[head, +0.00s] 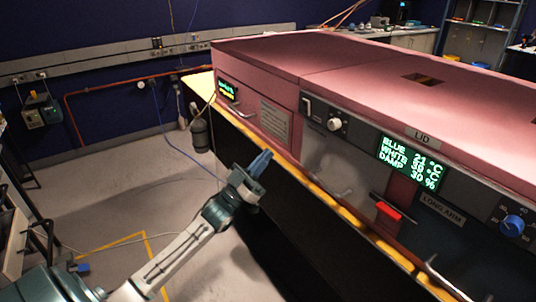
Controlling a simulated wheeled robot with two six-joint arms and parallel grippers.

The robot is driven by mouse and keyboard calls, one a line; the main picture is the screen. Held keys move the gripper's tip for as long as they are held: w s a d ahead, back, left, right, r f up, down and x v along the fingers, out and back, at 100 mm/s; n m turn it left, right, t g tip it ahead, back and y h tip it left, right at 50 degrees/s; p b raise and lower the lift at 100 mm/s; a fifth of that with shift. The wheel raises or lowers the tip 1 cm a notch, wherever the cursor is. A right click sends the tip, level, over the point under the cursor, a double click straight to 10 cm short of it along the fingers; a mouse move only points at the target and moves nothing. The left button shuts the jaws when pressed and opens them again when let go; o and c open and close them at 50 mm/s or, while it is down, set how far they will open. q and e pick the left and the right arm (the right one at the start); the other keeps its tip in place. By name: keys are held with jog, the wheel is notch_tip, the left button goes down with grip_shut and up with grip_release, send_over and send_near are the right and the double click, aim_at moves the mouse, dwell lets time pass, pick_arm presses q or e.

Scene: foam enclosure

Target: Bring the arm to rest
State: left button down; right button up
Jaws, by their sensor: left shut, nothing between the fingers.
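My left arm comes in from the lower left, and my left gripper (261,163) is shut and empty. It is in front of the pink foam enclosure (262,62), near the wooden edge (240,128) of its bench. From this view I cannot tell whether the fingertips touch the enclosure or the edge. My right gripper is not in view.
The enclosure's front has a lit display (411,160), a red handle (388,211), a blue knob (513,224) and a white knob (334,124). A grey cylinder (200,135) hangs at its left corner. Open floor (110,185) lies to the left.

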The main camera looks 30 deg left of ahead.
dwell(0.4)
